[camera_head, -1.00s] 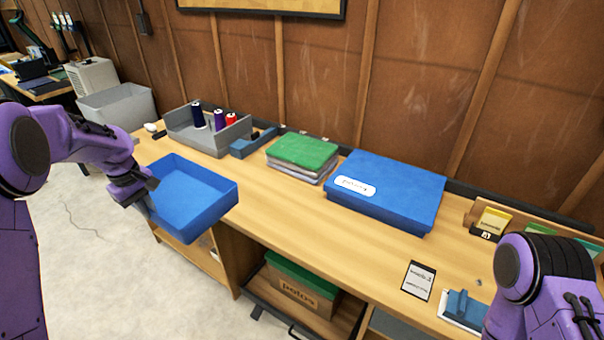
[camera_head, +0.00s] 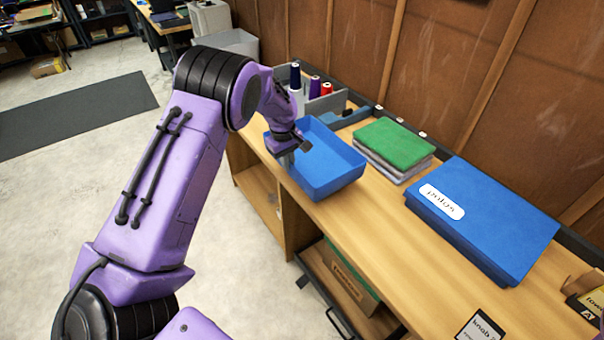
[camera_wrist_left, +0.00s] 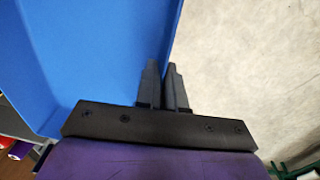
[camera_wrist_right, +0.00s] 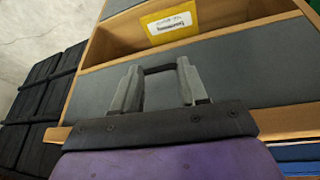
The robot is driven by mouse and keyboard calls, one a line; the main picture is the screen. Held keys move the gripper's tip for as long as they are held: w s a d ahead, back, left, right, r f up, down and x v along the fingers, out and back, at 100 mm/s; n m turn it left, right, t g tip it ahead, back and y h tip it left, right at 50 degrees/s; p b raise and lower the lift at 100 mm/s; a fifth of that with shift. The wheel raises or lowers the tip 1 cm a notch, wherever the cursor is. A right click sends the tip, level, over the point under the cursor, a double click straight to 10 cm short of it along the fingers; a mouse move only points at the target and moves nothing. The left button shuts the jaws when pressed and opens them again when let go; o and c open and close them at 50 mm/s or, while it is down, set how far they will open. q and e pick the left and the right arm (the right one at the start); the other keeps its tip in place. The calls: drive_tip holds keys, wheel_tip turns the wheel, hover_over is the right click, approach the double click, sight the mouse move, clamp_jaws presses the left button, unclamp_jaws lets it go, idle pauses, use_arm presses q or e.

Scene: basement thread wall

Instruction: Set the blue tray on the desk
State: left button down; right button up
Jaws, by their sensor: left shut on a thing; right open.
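The blue tray (camera_head: 322,176) is an open, empty, shallow box. In the head view it overlaps the front-left part of the wooden desk (camera_head: 375,235); I cannot tell whether it touches the top. My left gripper (camera_head: 292,146) is shut on the tray's near-left wall. The left wrist view shows the fingers (camera_wrist_left: 163,85) close together at the edge of the tray (camera_wrist_left: 90,50). My right gripper (camera_wrist_right: 156,88) shows only in its wrist view. It is open, with a dark handle on a grey drawer front behind its fingers.
Behind the tray stands a grey bin with thread spools (camera_head: 320,92). A green-topped stack (camera_head: 395,143) and a large blue lidded box (camera_head: 485,215) lie to its right. Below the desktop is an open shelf with a cardboard box (camera_head: 350,280). Bare desktop lies before the stack.

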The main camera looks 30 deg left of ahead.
use_arm(q)
drive_tip(key=f, duration=0.1)
drive_tip(key=w+d+f, duration=0.2)
drive_tip(key=shift+w+f+p, duration=0.1)
drive_tip(key=shift+f+p, duration=0.2)
drive_tip(key=shift+p, duration=0.05)
drive_tip(key=shift+d+f, duration=0.15)
drive_tip(key=shift+f, duration=0.15)
drive_tip(key=f, duration=0.3)
drive_tip(key=shift+d+p, duration=0.2)
drive_tip(key=shift+p, duration=0.2)
drive_tip(key=shift+f, duration=0.25)
drive_tip(key=shift+f, duration=0.1)
drive_tip(key=c, duration=1.5)
unclamp_jaws()
drive_tip(key=shift+s, duration=0.2)
drive_tip(key=shift+o, duration=1.3)
drive_tip(key=shift+w, duration=0.1)
